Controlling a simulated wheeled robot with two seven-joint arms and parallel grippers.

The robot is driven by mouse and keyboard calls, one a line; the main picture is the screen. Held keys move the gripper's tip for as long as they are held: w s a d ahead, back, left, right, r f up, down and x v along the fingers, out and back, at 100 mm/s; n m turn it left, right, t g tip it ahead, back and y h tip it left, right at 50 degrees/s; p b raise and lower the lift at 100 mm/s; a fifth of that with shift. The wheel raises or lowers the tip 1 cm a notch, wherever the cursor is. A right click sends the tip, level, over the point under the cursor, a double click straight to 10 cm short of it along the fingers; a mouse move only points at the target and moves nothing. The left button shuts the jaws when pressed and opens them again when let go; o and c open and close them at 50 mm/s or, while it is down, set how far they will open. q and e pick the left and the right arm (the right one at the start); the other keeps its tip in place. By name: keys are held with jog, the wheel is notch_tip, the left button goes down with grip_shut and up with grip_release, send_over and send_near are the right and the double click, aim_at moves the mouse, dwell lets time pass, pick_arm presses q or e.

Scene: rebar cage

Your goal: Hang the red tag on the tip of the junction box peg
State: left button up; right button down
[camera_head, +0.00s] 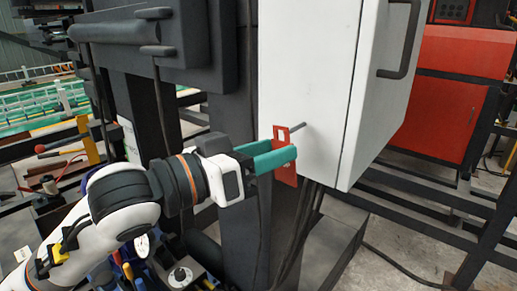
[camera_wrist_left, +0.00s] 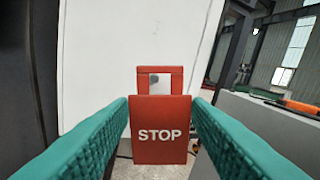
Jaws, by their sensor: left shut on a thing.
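The red tag (camera_head: 286,172) is a flat upright plate with a rectangular window near its top. In the left wrist view the tag (camera_wrist_left: 160,150) faces me and reads STOP. My left gripper (camera_head: 283,150) has teal fingers and is shut on the tag, one finger at each side. The grey junction box peg (camera_head: 298,127) sticks out of the white junction box (camera_head: 310,70) near its lower edge. In the head view the peg's tip overlaps the tag's upper edge by the window. I cannot tell whether the peg is inside the window. My right gripper is out of view.
The box has a dark handle (camera_head: 398,45) on its right face. Dark cables (camera_head: 305,215) hang below it. A dark column (camera_head: 240,110) stands behind my left gripper. A red cabinet (camera_head: 445,105) and dark rails are at the right.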

aim_at(277, 148)
pick_arm(q)
jog(key=shift+w+d+r+p, duration=0.1)
jog(key=shift+w+d+p, duration=0.7)
jog(key=shift+w+p, duration=0.25)
jog(key=b, duration=0.1)
jog(key=w+b, duration=0.1)
jog(key=shift+w+d+f+b, duration=0.1)
jog(key=shift+d+f+b, duration=0.25)
jog(key=shift+d+b, duration=0.05)
jog(key=o, duration=1)
jog(key=shift+o, duration=0.2)
